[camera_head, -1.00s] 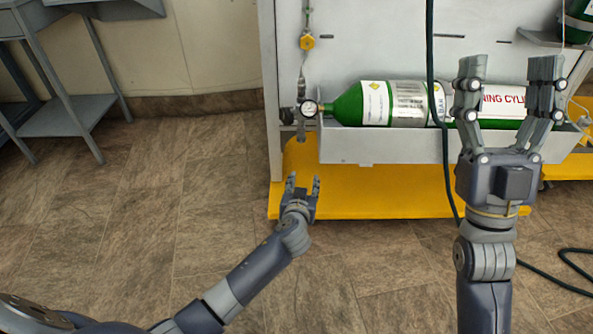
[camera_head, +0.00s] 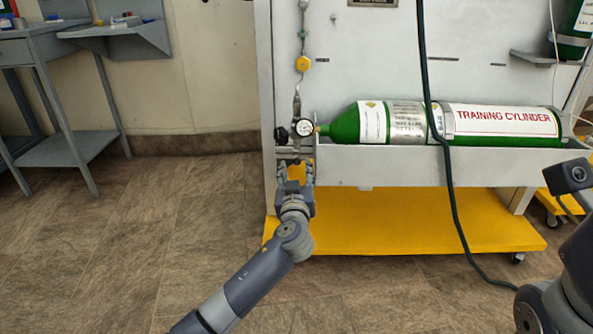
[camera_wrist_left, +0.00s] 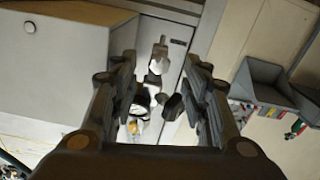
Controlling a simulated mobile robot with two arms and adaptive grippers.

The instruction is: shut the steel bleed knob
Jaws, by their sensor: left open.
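The steel bleed knob (camera_wrist_left: 159,62) shows in the left wrist view as a pale metal piece on the valve fitting, between my fingers and beyond their tips. In the head view it is mostly hidden at my left fingertips. My left gripper (camera_head: 295,170) is open, pointing up just below the gauge; its fingers stand apart on both sides in the wrist view. I cannot tell whether a finger touches the knob. The round pressure gauge (camera_head: 304,127) and a dark knob (camera_head: 281,136) sit just above. My right gripper's fingers are outside the picture; only its arm shows.
A green training cylinder (camera_head: 498,119) lies in a grey tray (camera_head: 390,171) right of the gauge. A yellow base (camera_head: 420,228) lies below. A dark hose (camera_head: 447,185) hangs in front. A grey table (camera_head: 65,148) stands at left. Floor between is clear.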

